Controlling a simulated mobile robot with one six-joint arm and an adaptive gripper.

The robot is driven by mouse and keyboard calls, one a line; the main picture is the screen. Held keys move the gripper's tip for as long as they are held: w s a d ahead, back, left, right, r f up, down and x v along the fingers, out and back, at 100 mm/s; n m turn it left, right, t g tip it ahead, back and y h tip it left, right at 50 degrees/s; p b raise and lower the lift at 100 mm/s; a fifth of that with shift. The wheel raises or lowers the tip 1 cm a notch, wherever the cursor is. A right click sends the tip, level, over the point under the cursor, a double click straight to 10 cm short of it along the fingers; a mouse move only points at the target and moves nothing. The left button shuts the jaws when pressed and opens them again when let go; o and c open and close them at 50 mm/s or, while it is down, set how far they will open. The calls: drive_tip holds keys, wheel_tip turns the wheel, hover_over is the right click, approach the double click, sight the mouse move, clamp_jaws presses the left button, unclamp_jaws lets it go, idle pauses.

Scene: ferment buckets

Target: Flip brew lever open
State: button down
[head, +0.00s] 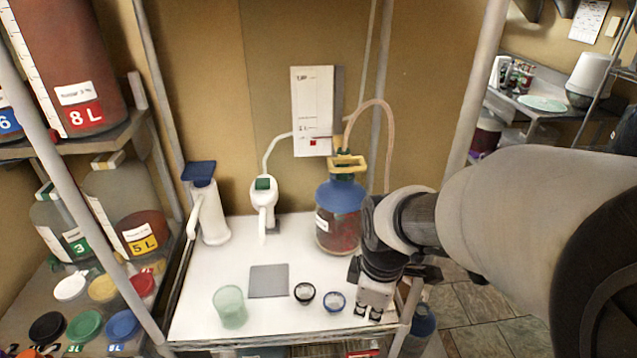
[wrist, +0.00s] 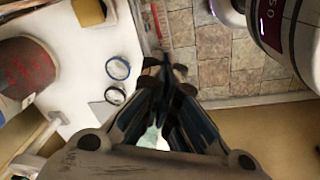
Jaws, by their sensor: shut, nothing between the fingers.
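A jug of red liquid with a blue upper part (head: 340,195) stands at the back right of the white table, and a yellow handle-like piece (head: 347,162) sits on its top. A hose rises from the top. No part is labelled as the brew lever, and I cannot tell for certain which piece it is. The jug's reddish side also shows at the left of the wrist view (wrist: 22,68). My gripper (head: 375,314) is shut and empty, pointing down over the table's front right corner, to the right of and nearer than the jug. Its closed fingers also show in the wrist view (wrist: 166,68).
A blue-lidded white pitcher (head: 213,212), a green-topped white device (head: 263,195), a grey square (head: 268,281), a green cup (head: 229,308) and two small rings, black (head: 304,293) and blue (head: 334,301), are on the table (head: 200,290). A wall panel (head: 313,100) hangs behind. Upright poles flank the table.

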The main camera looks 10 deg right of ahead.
sight(347, 355)
drive_tip(key=w+f+n+g, duration=0.1)
drive_tip(key=w+f+n, duration=0.2)
drive_tip(key=f+n, duration=0.2)
wheel_tip(347, 355, down, 3)
drive_tip(key=shift+a, duration=0.45)
wheel_tip(347, 355, down, 14)
drive_tip(key=b, duration=0.5)
drive_tip(key=f, duration=0.1)
drive_tip(key=a+f+b, duration=0.1)
drive_tip(key=shift+f, duration=0.4)
drive_tip(key=shift+r, duration=0.15)
drive_tip(key=shift+w+r, duration=0.1)
drive_tip(key=shift+r, duration=0.05)
